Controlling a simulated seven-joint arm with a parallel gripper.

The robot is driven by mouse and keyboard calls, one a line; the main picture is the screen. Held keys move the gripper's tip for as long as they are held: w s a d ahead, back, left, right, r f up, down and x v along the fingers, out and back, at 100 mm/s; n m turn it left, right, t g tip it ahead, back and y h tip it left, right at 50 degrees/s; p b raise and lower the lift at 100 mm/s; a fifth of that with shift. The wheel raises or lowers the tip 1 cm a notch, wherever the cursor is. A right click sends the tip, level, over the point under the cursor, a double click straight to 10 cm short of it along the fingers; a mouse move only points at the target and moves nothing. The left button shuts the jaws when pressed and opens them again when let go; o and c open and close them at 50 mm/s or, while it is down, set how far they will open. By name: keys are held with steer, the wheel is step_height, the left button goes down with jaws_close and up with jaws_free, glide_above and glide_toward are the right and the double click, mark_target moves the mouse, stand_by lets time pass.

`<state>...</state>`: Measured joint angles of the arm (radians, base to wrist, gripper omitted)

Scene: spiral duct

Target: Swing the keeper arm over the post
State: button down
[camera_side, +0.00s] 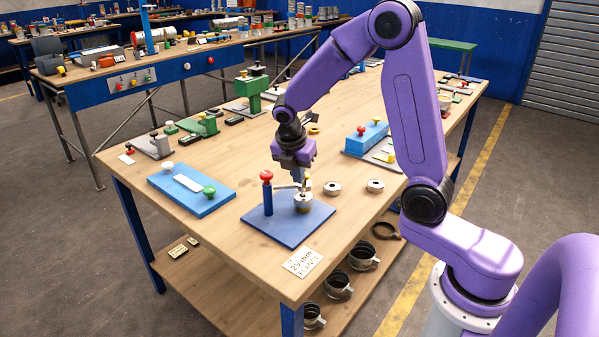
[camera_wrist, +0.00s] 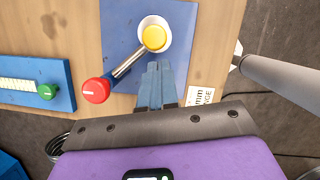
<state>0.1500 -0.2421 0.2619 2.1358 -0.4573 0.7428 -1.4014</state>
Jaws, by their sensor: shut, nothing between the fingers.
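A silver keeper arm (camera_side: 287,186) runs from the red-knobbed blue pillar (camera_side: 267,198) toward a short pale post (camera_side: 303,203) with a yellow top, all on a blue plate (camera_side: 262,224). In the wrist view the keeper arm (camera_wrist: 130,59) reaches from the red knob (camera_wrist: 96,90) to the rim around the yellow top (camera_wrist: 154,38). My gripper (camera_side: 304,183) points down at the post. In the wrist view the shut, empty fingertips (camera_wrist: 158,67) are beside the keeper arm's post end; I cannot tell whether they touch it.
A lighter blue block (camera_side: 205,190) with a green knob and a white knob lies left of the plate. Two metal rings (camera_side: 333,188) lie to its right. A 25 mm label card (camera_side: 303,262) is at the bench's front edge. A blue-topped fixture (camera_side: 367,137) stands behind.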

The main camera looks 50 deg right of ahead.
steer(key=shift+w+d+f, duration=0.1)
steer(key=shift+w+d, duration=0.05)
steer(key=shift+d, duration=0.3)
steer(key=shift+w+d, duration=0.25)
steer(key=shift+d, duration=0.45)
steer(key=shift+s+a, duration=0.1)
steer(key=shift+a, duration=0.05)
